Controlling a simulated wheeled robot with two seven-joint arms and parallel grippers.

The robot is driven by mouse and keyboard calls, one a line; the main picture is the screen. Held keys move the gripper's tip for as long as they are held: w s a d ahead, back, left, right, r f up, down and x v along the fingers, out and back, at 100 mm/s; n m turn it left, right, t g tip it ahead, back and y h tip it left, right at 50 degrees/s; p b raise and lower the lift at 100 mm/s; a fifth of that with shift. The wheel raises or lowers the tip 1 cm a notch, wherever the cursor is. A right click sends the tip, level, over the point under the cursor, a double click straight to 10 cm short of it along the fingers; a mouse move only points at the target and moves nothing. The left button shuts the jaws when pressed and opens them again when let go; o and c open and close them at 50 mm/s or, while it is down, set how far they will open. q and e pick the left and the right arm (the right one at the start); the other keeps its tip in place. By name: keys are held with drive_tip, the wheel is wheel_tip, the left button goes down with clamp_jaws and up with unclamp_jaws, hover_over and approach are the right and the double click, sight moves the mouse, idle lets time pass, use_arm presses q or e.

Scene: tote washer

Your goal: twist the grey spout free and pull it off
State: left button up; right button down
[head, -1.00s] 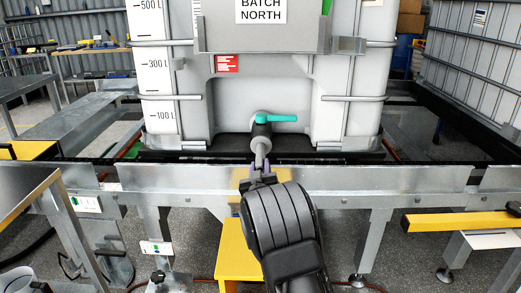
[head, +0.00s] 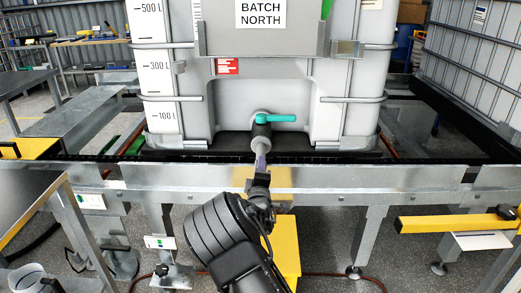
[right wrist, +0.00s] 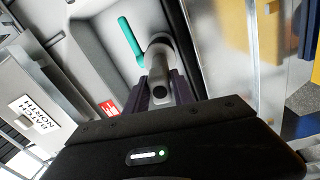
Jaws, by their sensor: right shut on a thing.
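The grey spout (head: 260,144) sits at the outlet valve low on the front of the white tank (head: 237,102). A teal valve handle (head: 281,118) points right above it. My right gripper (head: 262,160) is shut on the spout from the front, its purple fingers covering the spout's lower part. In the right wrist view the spout (right wrist: 160,87) shows its dark round mouth between the two fingers, near the teal handle (right wrist: 130,37). The spout still appears in line with the valve; whether its joint is loose I cannot tell. My left gripper is not in view.
A galvanised steel beam (head: 340,178) runs across below the tank, close under my right gripper. A yellow step (head: 287,245) stands beneath. A yellow bar (head: 455,221) is at the right, a metal table (head: 28,200) at the left. A BATCH NORTH label (head: 260,12) is on the tank's front plate.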

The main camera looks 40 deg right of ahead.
drive_tip(key=shift+w+a+n, duration=0.1)
drive_tip(key=shift+a+n, duration=0.05)
drive_tip(key=shift+n, duration=0.95)
drive_tip(key=shift+f, duration=0.1)
drive_tip(key=shift+p+v, duration=0.65)
drive_tip(key=shift+v, duration=1.95)
